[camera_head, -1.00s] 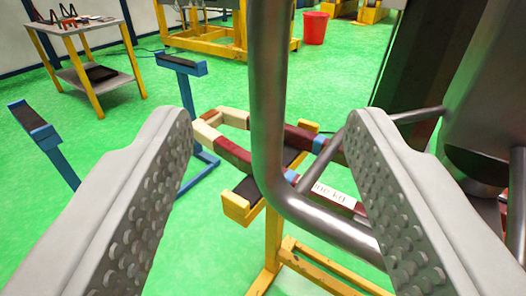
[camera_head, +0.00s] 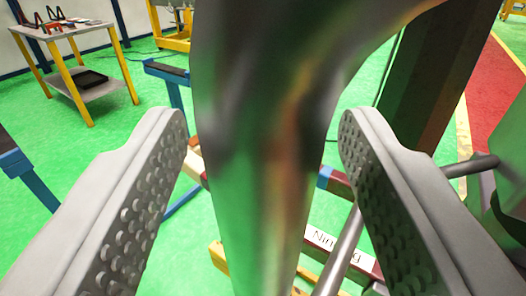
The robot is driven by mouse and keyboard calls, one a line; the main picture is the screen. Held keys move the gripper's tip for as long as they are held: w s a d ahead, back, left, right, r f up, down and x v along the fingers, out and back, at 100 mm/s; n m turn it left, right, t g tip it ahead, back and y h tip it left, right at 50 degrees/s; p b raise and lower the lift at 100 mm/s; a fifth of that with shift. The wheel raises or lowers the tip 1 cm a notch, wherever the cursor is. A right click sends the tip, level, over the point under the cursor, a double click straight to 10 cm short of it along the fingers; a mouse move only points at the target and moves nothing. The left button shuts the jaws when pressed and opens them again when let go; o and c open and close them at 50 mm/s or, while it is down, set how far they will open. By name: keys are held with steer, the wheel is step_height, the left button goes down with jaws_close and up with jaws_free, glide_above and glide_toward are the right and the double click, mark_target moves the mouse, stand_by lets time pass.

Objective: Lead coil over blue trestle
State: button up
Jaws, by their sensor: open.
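My gripper (camera_head: 262,125) is open, with a studded finger on each side of the view. A thick bent grey metal tube (camera_head: 250,170) stands very close between the fingers; I cannot tell whether they touch it. Behind it is the coil, mostly hidden. Its cream part (camera_head: 193,160) and dark red part (camera_head: 340,184) show beside the tube, and a partly hidden white label (camera_head: 325,241) lies lower right. The blue trestle shows on the left, with one dark-topped bar (camera_head: 166,70) near the tube and another blue part (camera_head: 15,163) at the left edge.
A yellow stand (camera_head: 218,256) shows below the coil. A small table (camera_head: 65,35) with yellow legs stands at the upper left, holding small items. A thinner metal rod (camera_head: 345,245) and dark machinery (camera_head: 430,75) crowd the right. Green floor is free at left.

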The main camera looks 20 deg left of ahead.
steer(key=shift+c, duration=0.2)
steer(key=shift+w, duration=0.2)
jaws_close()
steer(key=shift+s, duration=0.1)
stand_by(1.0)
stand_by(0.4)
stand_by(1.5)
